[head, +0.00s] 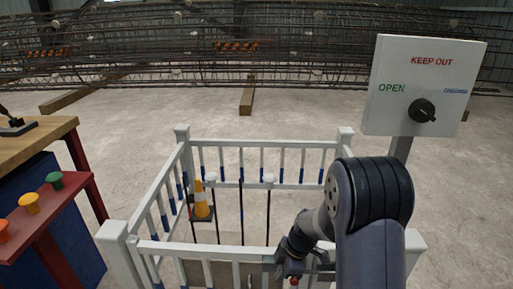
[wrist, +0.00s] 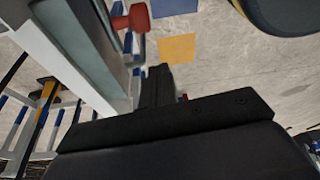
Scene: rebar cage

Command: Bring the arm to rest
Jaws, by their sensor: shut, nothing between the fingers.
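My arm reaches forward at the right of the head view, over the front of a white fence (head: 200,248). My gripper (head: 288,268) is low at the front fence rail, beside a grey panel. It looks shut with nothing held. In the wrist view my gripper (wrist: 160,78) shows as a dark narrow shape pointing up, near a red handle-like part (wrist: 137,18) and the pale fence rail (wrist: 60,50). Whether it touches either one I cannot tell.
A wooden bench (head: 35,140) and coloured buttons (head: 29,203) are at left. Rebar cages (head: 250,45) lie behind open floor.

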